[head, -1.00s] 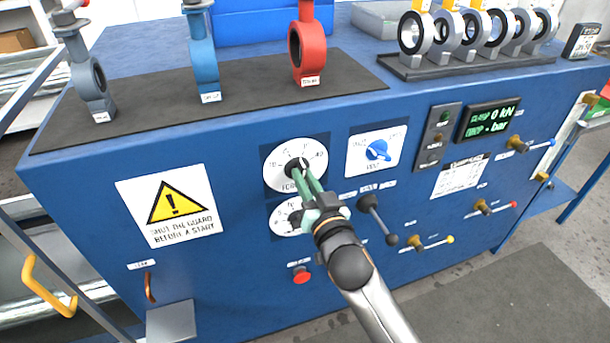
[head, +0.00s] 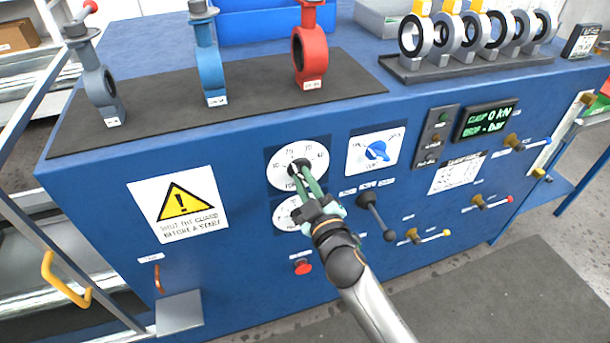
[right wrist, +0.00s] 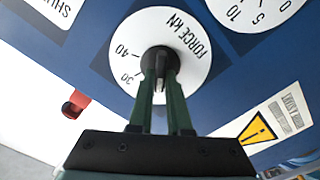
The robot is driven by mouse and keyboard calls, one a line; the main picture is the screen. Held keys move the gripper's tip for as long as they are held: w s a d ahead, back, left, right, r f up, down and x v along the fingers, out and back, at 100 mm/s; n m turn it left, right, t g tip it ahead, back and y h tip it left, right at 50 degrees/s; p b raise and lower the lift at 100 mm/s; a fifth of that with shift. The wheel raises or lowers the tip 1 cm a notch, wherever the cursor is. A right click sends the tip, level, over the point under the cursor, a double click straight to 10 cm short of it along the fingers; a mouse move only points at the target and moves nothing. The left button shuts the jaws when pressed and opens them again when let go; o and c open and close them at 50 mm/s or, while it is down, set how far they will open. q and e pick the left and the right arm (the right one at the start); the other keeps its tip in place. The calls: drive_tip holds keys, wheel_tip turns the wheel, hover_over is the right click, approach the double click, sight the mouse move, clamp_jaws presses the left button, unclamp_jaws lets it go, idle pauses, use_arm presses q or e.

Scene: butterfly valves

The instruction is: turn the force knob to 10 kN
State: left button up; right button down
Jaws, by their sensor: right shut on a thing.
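The force dial (head: 284,179) is a white round plate on the blue panel, with a dark knob (head: 299,164) at its centre. In the right wrist view the plate reads FORCE kN (right wrist: 190,37), and the knob (right wrist: 160,56) is partly hidden by my fingers. My right gripper (head: 304,177) reaches up from below and is shut on the knob; its green fingers (right wrist: 160,82) also show in the right wrist view. The knob's exact setting is hard to read. My left gripper is out of view.
A second white dial (head: 285,214) sits just below, partly behind my gripper. A blue selector knob (head: 376,151) and a dark lever (head: 375,210) are to the right. A red button (head: 302,267) is below. Several valves stand on top of the bench.

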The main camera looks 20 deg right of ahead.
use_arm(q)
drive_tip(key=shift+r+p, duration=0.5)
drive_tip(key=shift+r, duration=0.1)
use_arm(e)
drive_tip(key=n, duration=0.5)
drive_tip(key=shift+a+n, duration=0.1)
drive_tip(key=shift+n, duration=0.3)
drive_tip(key=c, duration=0.9)
unclamp_jaws()
drive_tip(key=shift+o, duration=0.2)
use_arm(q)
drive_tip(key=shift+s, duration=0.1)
use_arm(e)
drive_tip(key=shift+f, duration=0.1)
